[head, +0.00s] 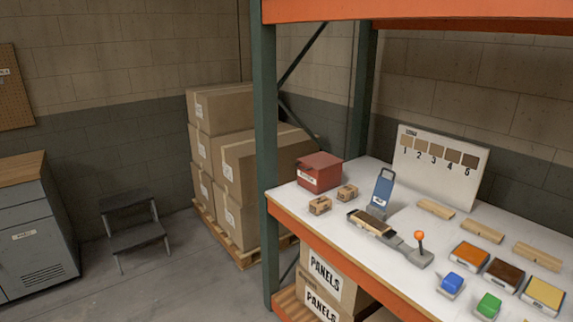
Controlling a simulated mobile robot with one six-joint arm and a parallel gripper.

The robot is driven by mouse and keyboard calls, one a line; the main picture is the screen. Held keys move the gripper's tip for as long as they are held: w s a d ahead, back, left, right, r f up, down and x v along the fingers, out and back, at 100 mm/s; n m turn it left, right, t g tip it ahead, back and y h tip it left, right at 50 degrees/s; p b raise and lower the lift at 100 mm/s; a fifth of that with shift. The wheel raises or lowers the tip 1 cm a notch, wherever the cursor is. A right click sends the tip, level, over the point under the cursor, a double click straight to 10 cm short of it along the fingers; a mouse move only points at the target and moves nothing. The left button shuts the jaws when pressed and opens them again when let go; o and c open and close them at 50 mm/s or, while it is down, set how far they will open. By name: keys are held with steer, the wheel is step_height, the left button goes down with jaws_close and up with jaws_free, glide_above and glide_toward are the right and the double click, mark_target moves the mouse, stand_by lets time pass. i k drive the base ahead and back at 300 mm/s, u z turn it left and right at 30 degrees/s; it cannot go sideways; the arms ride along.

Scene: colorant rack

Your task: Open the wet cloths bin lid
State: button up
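A red box (319,175) with a small white label stands at the far left end of the white shelf top, near the green post. It looks like the wet cloths bin, but the label is too small to read. Its top looks flat and closed. My gripper is not in the head view, so whether it is open or shut is hidden.
A blue upright piece (382,187) and an orange-knobbed lever (419,237) stand to the right. A green post (264,160) rises at the left. Grey floor (190,285) is clear beside a step stool (133,222).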

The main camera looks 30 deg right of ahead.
mark_target(319, 161)
steer(key=u, duration=0.4)
steer(key=i, duration=1.5)
steer(key=u, duration=0.25)
